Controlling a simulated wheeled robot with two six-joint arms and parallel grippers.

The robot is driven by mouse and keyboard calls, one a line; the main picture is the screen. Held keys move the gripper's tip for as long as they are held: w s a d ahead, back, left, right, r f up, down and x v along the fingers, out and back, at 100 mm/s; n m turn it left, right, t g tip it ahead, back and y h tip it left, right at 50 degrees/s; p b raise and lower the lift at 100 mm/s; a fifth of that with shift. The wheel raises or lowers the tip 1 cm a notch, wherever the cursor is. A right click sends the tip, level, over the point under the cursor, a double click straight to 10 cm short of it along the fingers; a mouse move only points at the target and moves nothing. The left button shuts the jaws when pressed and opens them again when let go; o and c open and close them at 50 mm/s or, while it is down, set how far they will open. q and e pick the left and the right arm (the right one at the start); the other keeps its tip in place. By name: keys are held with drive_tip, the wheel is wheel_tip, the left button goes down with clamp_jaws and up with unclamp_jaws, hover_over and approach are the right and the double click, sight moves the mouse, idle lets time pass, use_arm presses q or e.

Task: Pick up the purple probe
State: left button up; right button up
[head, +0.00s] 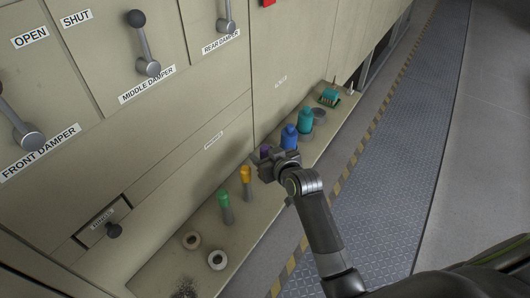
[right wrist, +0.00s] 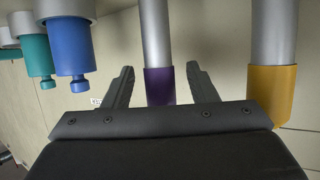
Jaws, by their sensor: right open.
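The purple probe (right wrist: 160,86) has a grey shaft and a purple band; in the right wrist view the band shows between my two open fingers, with a gap on each side. In the head view only a little of its purple top (head: 265,149) shows by my right gripper (head: 259,161), and the rest is hidden behind it. In the right wrist view my right gripper (right wrist: 163,87) is open and empty. How deep the probe stands between the fingers I cannot tell. My left gripper is in neither view.
A yellow probe (head: 245,174) and a green probe (head: 223,197) stand nearby on the ledge. A blue bottle (head: 289,138) and a teal bottle (head: 305,121) stand on the other side. The furnace wall (head: 207,112) rises close behind. Two rings (head: 217,260) lie at the ledge's near end.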

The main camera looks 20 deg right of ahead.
drive_tip(key=shift+x, duration=1.1)
drive_tip(key=c, duration=1.1)
